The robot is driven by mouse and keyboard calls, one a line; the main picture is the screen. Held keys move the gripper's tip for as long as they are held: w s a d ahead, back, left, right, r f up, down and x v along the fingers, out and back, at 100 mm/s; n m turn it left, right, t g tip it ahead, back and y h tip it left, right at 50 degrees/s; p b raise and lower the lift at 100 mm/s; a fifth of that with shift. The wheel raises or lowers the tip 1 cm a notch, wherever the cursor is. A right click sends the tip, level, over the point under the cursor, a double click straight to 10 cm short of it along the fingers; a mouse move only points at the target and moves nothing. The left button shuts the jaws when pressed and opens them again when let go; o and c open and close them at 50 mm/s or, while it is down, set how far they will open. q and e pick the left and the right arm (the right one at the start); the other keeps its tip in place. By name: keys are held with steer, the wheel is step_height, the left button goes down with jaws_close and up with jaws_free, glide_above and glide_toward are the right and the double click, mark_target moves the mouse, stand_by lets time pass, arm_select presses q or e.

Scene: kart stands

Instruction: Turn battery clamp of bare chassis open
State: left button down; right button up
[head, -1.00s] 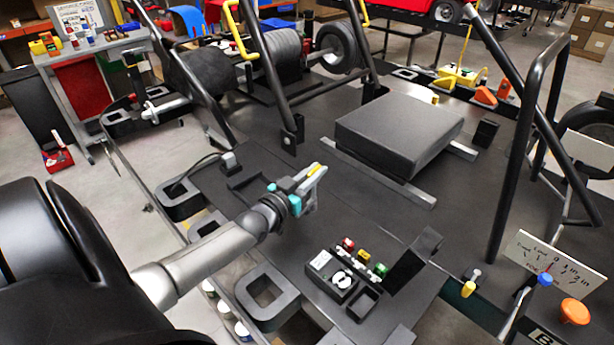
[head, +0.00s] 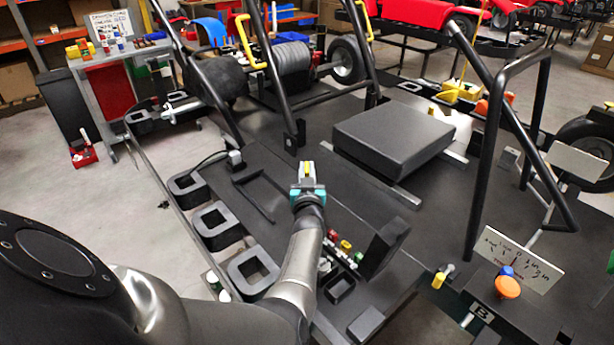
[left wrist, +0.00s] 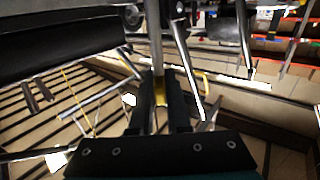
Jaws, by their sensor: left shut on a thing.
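My left gripper (head: 306,172) is above the black deck of the bare chassis (head: 290,215), its fingers pointing away from me. It is shut on a small yellow-marked part, which I take to be the battery clamp (head: 307,167). My right gripper is not in view.
A black padded block (head: 390,140) lies right of the gripper. Black roll-bar tubes rise behind and at right. Small red, yellow and green parts (head: 345,245) lie near my forearm. Square black holders (head: 253,270) line the left edge. A white sign (head: 515,258) stands at right.

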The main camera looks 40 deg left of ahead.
arm_select(q)
steer(key=shift+w+d+f+n+g+y, duration=0.1)
steer(key=shift+d+n+g+y, duration=0.1)
steer(key=shift+n+g+y, duration=0.1)
steer(key=shift+n+g+y+b, duration=0.3)
steer(key=shift+n+g+y, duration=0.2)
steer(key=shift+g+y, duration=0.1)
steer(key=shift+a, duration=0.1)
steer(key=c, duration=1.2)
jaws_free()
steer(key=o, duration=0.3)
steer(key=shift+a, duration=0.1)
